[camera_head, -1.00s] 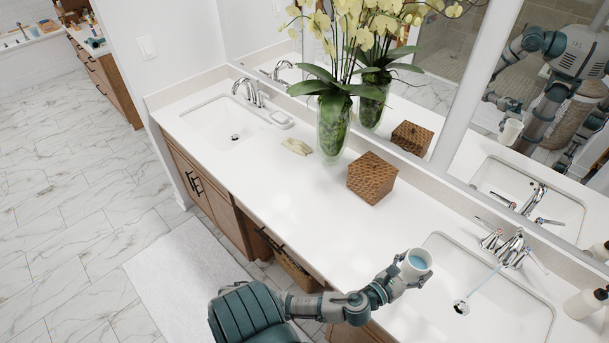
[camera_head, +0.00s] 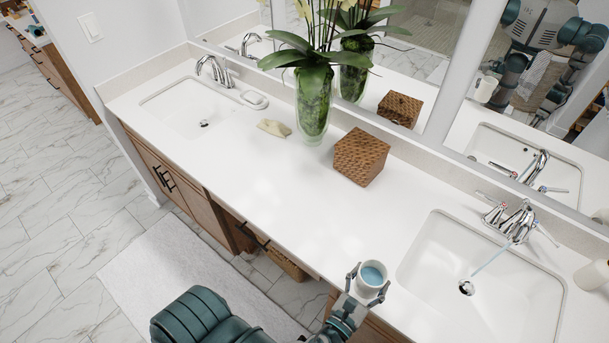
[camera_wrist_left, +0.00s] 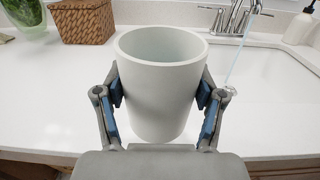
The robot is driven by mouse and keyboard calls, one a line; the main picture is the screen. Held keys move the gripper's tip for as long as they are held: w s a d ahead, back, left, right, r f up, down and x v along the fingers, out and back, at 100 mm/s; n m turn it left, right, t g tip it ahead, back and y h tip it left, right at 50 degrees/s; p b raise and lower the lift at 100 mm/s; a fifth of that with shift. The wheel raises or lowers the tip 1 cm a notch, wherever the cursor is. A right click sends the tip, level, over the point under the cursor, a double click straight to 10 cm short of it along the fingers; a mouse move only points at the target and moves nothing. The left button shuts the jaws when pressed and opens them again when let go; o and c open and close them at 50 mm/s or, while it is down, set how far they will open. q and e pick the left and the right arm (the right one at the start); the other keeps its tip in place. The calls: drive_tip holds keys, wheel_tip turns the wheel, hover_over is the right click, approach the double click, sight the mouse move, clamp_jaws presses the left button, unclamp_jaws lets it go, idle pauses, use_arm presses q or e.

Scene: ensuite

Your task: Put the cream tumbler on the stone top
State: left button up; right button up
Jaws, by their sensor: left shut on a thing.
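The cream tumbler (camera_head: 371,279) is upright between the fingers of my left gripper (camera_head: 366,284), near the front edge of the stone top (camera_head: 265,190). Bluish water shows inside it in the head view. In the left wrist view the tumbler (camera_wrist_left: 161,85) has the blue finger pads of my left gripper (camera_wrist_left: 161,100) pressed on both sides. I cannot tell whether its base touches the stone top. My right gripper is not directly in view.
The right sink (camera_head: 425,270) has its faucet (camera_head: 513,220) running. A woven box (camera_head: 361,157) and a glass orchid vase (camera_head: 313,105) stand towards the back. A soap bar or folded cloth (camera_head: 273,128) lies near the left sink (camera_head: 185,110). The middle of the counter is clear.

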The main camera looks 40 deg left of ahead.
use_arm(q)
drive_tip(key=shift+s, duration=0.45)
drive_tip(key=shift+a+r, duration=0.1)
drive_tip(key=shift+a, duration=0.15)
drive_tip(key=w+a, duration=0.2)
drive_tip(key=w, duration=0.2)
drive_tip(key=w+a+f, duration=0.1)
drive_tip(key=w+a, duration=0.1)
drive_tip(key=w, duration=0.3)
drive_tip(key=w+a, duration=0.3)
drive_tip(key=w, duration=0.1)
drive_tip(key=shift+w+f, duration=0.25)
drive_tip(key=shift+w, duration=0.15)
drive_tip(key=shift+w+a+f, duration=0.1)
drive_tip(key=shift+w+a, duration=0.05)
drive_tip(key=shift+a, duration=0.1)
drive_tip(key=shift+f, duration=0.4)
wheel_tip(320, 180, down, 2)
drive_tip(key=shift+f+b, duration=0.1)
drive_tip(key=shift+b, duration=0.55)
drive_tip(key=shift+d+f, duration=0.1)
drive_tip(key=shift+f, duration=0.15)
drive_tip(key=shift+d, duration=0.15)
use_arm(e)
drive_tip(key=w, duration=0.1)
drive_tip(key=w+r, duration=0.1)
drive_tip(key=w, duration=0.1)
drive_tip(key=shift+w+a+r, duration=0.15)
drive_tip(key=shift+w+a, duration=0.1)
drive_tip(key=shift+a, duration=0.15)
